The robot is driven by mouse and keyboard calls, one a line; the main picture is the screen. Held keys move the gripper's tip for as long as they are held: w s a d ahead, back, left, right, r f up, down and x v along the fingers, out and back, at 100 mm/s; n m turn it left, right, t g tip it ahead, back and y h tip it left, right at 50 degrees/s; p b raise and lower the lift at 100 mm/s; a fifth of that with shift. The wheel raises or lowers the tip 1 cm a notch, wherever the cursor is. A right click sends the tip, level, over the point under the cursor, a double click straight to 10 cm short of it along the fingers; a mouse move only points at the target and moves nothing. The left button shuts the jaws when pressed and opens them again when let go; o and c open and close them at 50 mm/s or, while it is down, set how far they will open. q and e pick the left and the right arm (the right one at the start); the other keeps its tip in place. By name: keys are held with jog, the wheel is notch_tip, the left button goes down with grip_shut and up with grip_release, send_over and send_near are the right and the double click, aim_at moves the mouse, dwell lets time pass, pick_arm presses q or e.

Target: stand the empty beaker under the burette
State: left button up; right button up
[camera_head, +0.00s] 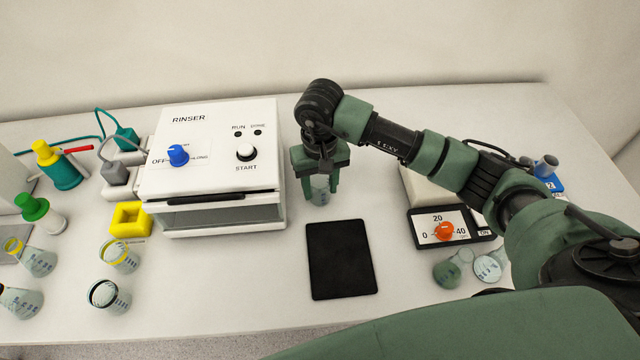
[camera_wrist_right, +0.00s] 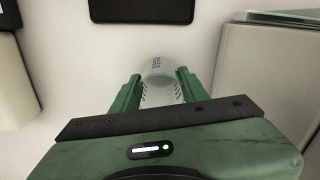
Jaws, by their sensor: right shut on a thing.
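My right gripper (camera_head: 319,188) points down between the rinser and the black mat, and is shut on a clear beaker (camera_head: 320,194). In the right wrist view the beaker (camera_wrist_right: 160,88) with blue markings sits between the two green fingers (camera_wrist_right: 158,92). It looks empty. I cannot tell whether its base touches the table. I cannot make out a burette in either view; my right arm covers part of the back right of the table. My left gripper is not in view.
A white rinser (camera_head: 210,150) stands left of the gripper. A black mat (camera_head: 341,259) lies in front of it. A dial unit (camera_head: 440,229) stands at right, with glassware (camera_head: 447,272) before it. Several flasks and beakers (camera_head: 108,297) stand at left. The front middle is clear.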

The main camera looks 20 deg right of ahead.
jog(key=shift+f, duration=0.2)
jog(key=o, duration=1.3)
jog(key=shift+r, duration=0.1)
jog(key=shift+o, duration=0.2)
